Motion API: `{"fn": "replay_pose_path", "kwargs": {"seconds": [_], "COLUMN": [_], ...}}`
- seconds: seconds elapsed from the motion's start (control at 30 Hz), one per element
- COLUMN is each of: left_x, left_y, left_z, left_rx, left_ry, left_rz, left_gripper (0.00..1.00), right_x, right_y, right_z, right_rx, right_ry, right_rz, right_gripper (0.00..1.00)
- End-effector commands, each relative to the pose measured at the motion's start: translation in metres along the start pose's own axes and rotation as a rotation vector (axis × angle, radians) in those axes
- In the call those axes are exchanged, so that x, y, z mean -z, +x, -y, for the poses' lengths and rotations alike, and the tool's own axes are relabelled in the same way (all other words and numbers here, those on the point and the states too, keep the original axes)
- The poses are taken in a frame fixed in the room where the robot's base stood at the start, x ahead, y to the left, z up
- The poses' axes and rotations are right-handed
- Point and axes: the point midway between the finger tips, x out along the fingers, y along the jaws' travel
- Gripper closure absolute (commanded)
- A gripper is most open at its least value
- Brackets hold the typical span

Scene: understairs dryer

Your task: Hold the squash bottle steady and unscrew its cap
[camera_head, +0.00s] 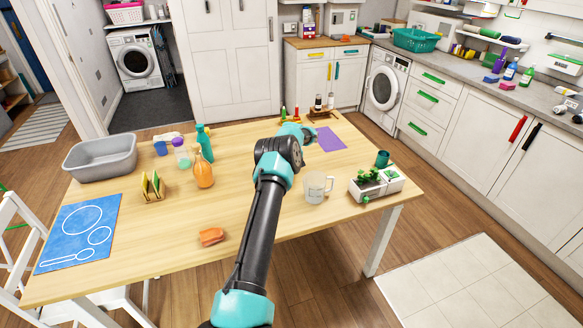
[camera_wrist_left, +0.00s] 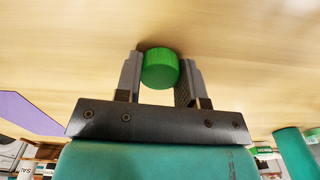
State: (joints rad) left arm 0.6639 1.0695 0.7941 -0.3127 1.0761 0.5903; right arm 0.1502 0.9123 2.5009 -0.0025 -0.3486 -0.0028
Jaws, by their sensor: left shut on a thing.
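An orange bottle (camera_head: 203,172), which looks like the squash bottle, stands upright on the table, left of my arm. I see no cap on its narrow neck in the head view. My left gripper (camera_head: 298,132) is away to the right of the bottle, near the purple mat. In the left wrist view, its two fingers (camera_wrist_left: 160,80) are shut on a round green cap (camera_wrist_left: 160,68). The cap is hidden behind my arm in the head view. My right gripper is not in view.
A teal bottle (camera_head: 204,143) stands close behind the orange one. A sponge rack (camera_head: 153,188) and grey basin (camera_head: 101,158) are to the left. A glass jug (camera_head: 316,187) and planter (camera_head: 376,184) are to the right. The purple mat (camera_head: 329,139) lies flat.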

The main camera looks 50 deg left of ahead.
Motion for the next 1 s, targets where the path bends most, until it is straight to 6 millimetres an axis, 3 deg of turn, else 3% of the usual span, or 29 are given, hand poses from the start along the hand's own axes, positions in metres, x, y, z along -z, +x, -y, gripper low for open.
{"fn": "replay_pose_path", "kwargs": {"seconds": [0.23,0.27,0.5,0.83,1.0], "left_x": [0.000,0.000,0.000,0.000,0.000], "left_y": [0.003,0.003,0.003,-0.001,-0.016], "left_z": [0.000,0.000,0.000,0.000,-0.001], "left_rx": [0.000,0.000,0.000,0.000,-0.001], "left_ry": [0.000,0.000,0.000,0.000,0.001], "left_rz": [0.000,0.000,0.000,0.000,-0.002], "left_gripper": [0.92,0.62,0.39,0.39,0.39], "right_x": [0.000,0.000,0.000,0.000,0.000], "right_y": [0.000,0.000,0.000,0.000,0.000], "right_z": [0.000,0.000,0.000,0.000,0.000], "right_rx": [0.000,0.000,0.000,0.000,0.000], "right_ry": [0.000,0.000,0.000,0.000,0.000], "right_rz": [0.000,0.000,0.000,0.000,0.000], "right_gripper": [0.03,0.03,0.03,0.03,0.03]}}
